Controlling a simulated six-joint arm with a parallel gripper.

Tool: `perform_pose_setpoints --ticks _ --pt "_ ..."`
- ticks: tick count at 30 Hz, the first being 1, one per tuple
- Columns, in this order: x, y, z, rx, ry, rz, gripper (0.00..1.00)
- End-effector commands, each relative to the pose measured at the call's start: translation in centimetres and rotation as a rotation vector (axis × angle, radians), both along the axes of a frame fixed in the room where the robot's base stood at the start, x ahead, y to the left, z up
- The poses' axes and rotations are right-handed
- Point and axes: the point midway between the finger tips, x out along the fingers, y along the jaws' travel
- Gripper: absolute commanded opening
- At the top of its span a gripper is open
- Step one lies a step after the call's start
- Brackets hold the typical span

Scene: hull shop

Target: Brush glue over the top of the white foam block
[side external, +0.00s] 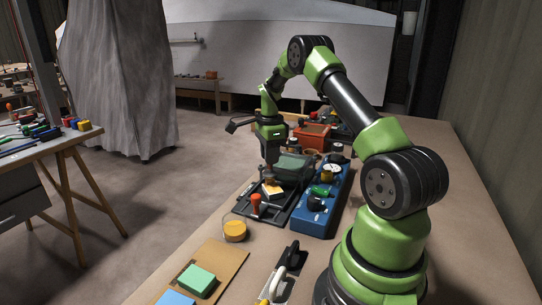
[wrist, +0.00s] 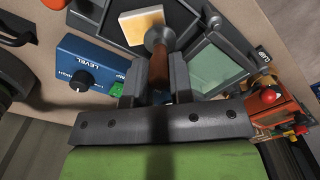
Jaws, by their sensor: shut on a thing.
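My gripper (side external: 270,160) points down over the black tray-like frame (side external: 240,211) on the bench. The wrist view also shows my gripper (wrist: 160,62).
A blue box with a dial (side external: 318,212) stands right of the frame. A yellow-topped round tub (side external: 235,229) and an orange-red knob (side external: 256,203) are nearer the camera. Green (side external: 196,280) and blue (side external: 175,298) blocks lie at the front. A red box (side external: 311,135) stands behind.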

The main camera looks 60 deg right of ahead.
Motion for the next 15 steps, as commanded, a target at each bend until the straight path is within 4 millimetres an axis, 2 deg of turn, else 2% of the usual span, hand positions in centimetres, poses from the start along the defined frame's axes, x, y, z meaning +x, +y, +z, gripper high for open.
perform_pose_setpoints --ticks 15 --pt "-1.1 1.1 0.1 0.0 0.0 0.0 0.0"
